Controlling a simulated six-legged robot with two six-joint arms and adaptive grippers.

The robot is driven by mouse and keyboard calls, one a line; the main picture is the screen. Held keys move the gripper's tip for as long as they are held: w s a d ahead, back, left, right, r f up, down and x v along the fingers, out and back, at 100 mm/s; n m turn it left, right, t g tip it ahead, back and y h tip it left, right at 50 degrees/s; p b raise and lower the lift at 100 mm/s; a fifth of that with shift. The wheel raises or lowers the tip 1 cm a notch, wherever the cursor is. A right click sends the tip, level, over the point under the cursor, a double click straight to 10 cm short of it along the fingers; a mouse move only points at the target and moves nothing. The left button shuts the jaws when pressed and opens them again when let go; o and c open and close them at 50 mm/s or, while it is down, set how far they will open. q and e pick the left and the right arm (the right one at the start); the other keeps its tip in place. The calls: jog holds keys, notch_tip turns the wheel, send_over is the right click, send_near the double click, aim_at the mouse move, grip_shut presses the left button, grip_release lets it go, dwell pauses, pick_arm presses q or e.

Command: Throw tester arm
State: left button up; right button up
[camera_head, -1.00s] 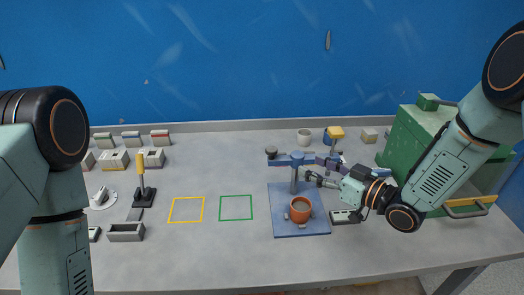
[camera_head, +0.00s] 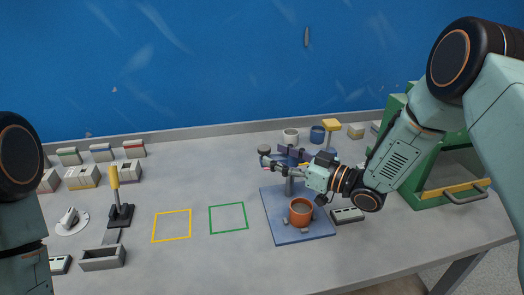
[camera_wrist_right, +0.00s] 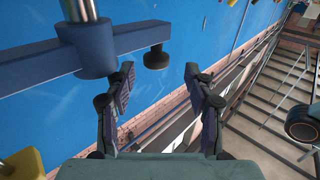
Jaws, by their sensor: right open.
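The tester stands on a blue base plate (camera_head: 320,232), with a grey post (camera_head: 289,187) and a blue horizontal arm that my right gripper partly hides in the head view. The tester arm (camera_wrist_right: 25,73) shows larger in the right wrist view, with its hub (camera_wrist_right: 90,50) on the post. A dark knob (camera_wrist_right: 156,57) hangs at its end. My right gripper (camera_head: 268,165) is open beside the tester; in the wrist view its fingers (camera_wrist_right: 160,85) are apart, with the knob showing above the gap. I cannot tell whether they touch it. My left gripper is out of view.
An orange pot (camera_head: 300,212) stands on the base plate among small grey lumps. A green cabinet (camera_head: 430,195) stands at the right. A yellow-handled lever (camera_head: 115,185) is at the left. Yellow (camera_head: 171,226) and green (camera_head: 228,218) outlined squares mark clear tabletop.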

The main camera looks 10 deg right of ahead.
aim_at(264, 147)
jog(key=x, duration=0.5)
jog(key=shift+w+d+f, duration=0.3)
jog(key=shift+f, duration=0.1)
jog(key=shift+s+a+r, duration=0.2)
jog(key=shift+s+r, duration=0.1)
jog(key=shift+s, duration=0.05)
jog(key=shift+w+f, duration=0.3)
jog(key=shift+w, duration=0.15)
jog(key=c, duration=0.4)
jog(key=shift+s+r, duration=0.2)
jog(key=c, duration=0.5)
grip_shut()
jog(key=shift+w, duration=0.1)
